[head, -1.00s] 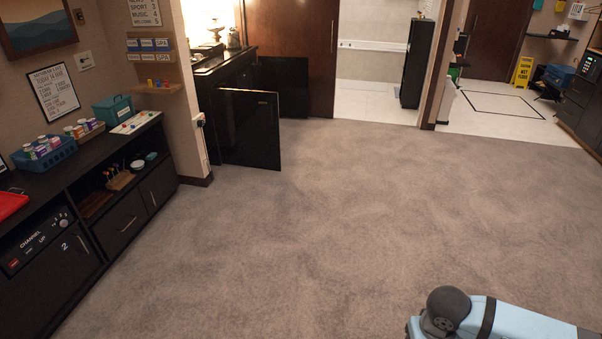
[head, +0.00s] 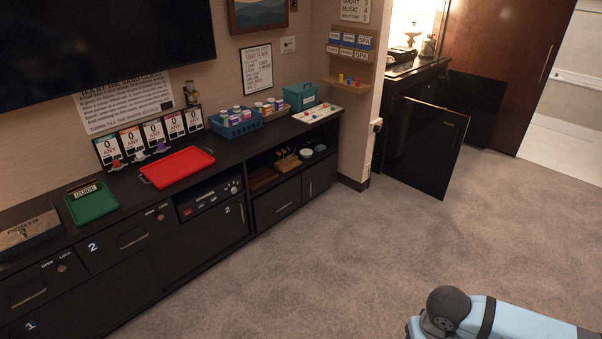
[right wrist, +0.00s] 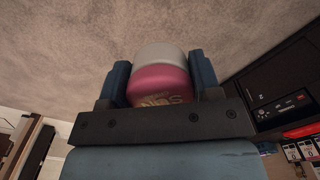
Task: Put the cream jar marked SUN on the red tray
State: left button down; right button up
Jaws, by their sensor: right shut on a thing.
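In the right wrist view a pink jar (right wrist: 160,82) with a white lid sits between the two fingers of my right gripper (right wrist: 158,82), which is shut on it. Its gold marking is partly hidden by the gripper body, so I cannot read it fully. The red tray (head: 178,167) lies on the dark cabinet top at left centre of the head view, and looks empty. My right gripper is outside the head view; only part of my right arm shows at the lower right. My left gripper is in neither view.
A green tray (head: 92,203) lies left of the red tray. Number cards (head: 152,134) stand behind it. A blue basket (head: 236,123) of small jars is to its right. A black door (head: 428,146) stands open further right. The carpet before the cabinet is clear.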

aim_at(174, 164)
jog(key=i+j+u, duration=0.2)
jog(key=i+u, duration=0.15)
jog(key=i, duration=0.2)
jog(key=i+j+u, duration=0.1)
jog(key=i+u, duration=0.3)
jog(key=i, duration=0.15)
jog(key=i+u, duration=0.15)
jog(key=i, duration=0.25)
jog(key=i+l+u, duration=0.2)
jog(key=i, duration=0.25)
jog(key=i+l+u, duration=0.15)
jog(key=i, duration=0.25)
jog(key=i+l+u, duration=0.3)
jog(key=i+u, duration=0.15)
jog(key=i+l+u, duration=0.4)
jog(key=i+l, duration=0.15)
